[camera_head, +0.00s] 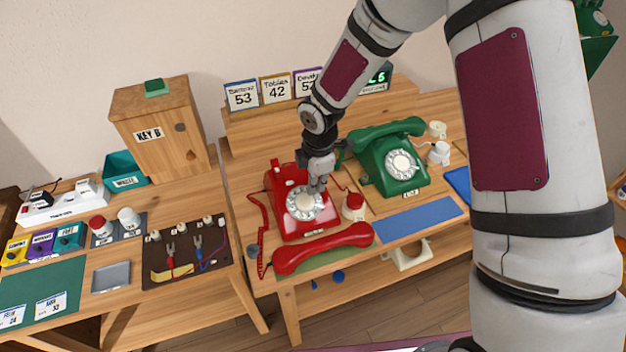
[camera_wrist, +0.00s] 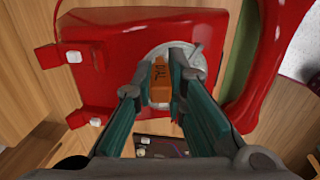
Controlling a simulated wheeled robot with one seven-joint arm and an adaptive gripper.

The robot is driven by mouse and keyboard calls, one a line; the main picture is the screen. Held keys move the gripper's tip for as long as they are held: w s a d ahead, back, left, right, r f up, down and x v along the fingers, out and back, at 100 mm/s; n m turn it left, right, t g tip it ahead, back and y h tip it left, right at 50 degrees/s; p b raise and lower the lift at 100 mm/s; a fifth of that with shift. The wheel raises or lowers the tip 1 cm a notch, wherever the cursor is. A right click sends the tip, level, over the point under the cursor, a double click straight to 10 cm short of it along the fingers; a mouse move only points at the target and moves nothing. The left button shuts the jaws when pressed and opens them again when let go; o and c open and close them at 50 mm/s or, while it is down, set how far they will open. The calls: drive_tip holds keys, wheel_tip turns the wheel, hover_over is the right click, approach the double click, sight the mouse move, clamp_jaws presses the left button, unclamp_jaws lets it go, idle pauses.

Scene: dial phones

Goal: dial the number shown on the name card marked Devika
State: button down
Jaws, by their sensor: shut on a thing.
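The name card that seems to read Devika (camera_head: 307,83) stands on the back shelf, rightmost of three cards. Its number starts with 5; my arm partly covers the second digit. The red phone (camera_head: 287,180) has a white rotary dial (camera_head: 304,203); its handset (camera_head: 322,248) lies off the hook in front. My gripper (camera_head: 318,180) is over this dial. In the wrist view, its fingers (camera_wrist: 162,85) are closed on an orange block (camera_wrist: 160,82) with lettering like DIAL, in front of the dial. Whether its tip touches a finger hole is hidden.
A green phone (camera_head: 390,160) with its handset on top stands to the right. Cards reading 53 (camera_head: 241,95) and 42 (camera_head: 276,88) stand on the shelf. A red-topped item (camera_head: 353,205) sits beside the red phone. A blue mat (camera_head: 418,222) lies bare in front.

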drive_tip(key=shift+s+d+f, duration=0.15)
drive_tip(key=shift+s+d, duration=0.1)
drive_tip(key=shift+d, duration=0.05)
drive_tip(key=shift+s, duration=0.1)
drive_tip(key=shift+s+d+f, duration=0.25)
drive_tip(key=shift+s, duration=0.15)
drive_tip(key=shift+s, duration=0.15)
drive_tip(key=shift+s+f+p, duration=0.2)
drive_tip(key=shift+s+p, duration=0.1)
drive_tip(key=shift+s, duration=0.1)
drive_tip(key=shift+s+d+r+p, duration=0.1)
drive_tip(key=shift+s+r+p, duration=0.2)
drive_tip(key=shift+r+p, duration=0.4)
drive_tip(key=shift+r, duration=0.2)
